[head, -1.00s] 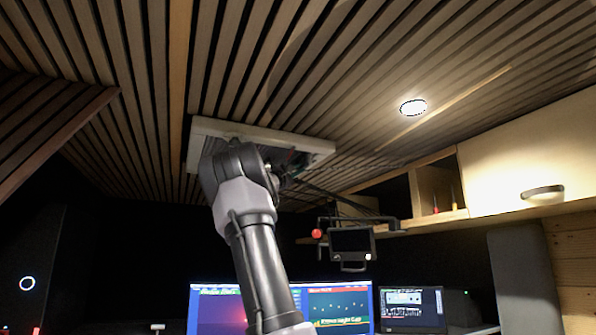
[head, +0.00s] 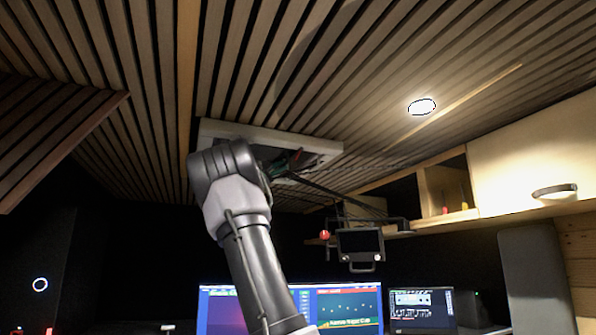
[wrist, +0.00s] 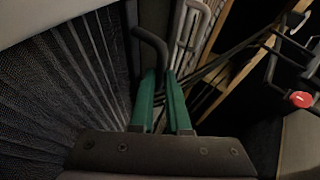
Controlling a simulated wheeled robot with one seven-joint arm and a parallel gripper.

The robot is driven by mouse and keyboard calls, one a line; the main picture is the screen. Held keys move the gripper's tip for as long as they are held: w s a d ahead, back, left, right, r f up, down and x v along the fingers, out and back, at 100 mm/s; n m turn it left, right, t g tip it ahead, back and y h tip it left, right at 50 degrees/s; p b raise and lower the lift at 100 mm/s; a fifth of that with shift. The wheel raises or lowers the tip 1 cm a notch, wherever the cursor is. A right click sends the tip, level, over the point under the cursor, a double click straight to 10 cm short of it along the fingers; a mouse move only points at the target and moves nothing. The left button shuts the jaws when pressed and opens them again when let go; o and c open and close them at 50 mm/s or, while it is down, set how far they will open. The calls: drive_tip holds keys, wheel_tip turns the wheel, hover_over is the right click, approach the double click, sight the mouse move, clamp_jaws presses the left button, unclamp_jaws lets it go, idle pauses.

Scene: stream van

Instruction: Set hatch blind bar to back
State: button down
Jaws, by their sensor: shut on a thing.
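The roof hatch has a pale frame (head: 322,146) in the slatted ceiling, partly hidden behind my arm in the head view. In the wrist view a dark pleated blind (wrist: 75,75) fills the left side. A dark curved handle (wrist: 150,38), which looks to be on the blind's bar, reaches down to my green fingers. My gripper (wrist: 161,85) is shut on this handle. In the head view my gripper (head: 283,163) shows small and dim at the hatch opening; the bar itself cannot be made out there.
A small monitor on a bracket (head: 360,243) hangs right of my arm, with a red knob (head: 324,235) beside it. Wooden overhead cabinets (head: 520,170) line the right. Lit screens (head: 345,308) stand below. A ceiling lamp (head: 422,107) glows at right.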

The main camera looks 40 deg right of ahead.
drive_tip(key=w+a, duration=0.3)
drive_tip(key=a, duration=0.9)
drive_tip(key=w+a, duration=0.3)
drive_tip(key=a, duration=1)
drive_tip(key=c, duration=0.9)
unclamp_jaws()
drive_tip(key=shift+a, duration=0.1)
drive_tip(key=v, duration=1)
drive_tip(key=shift+s+a+f, duration=0.1)
drive_tip(key=shift+a+f, duration=0.1)
drive_tip(key=shift+a, duration=0.05)
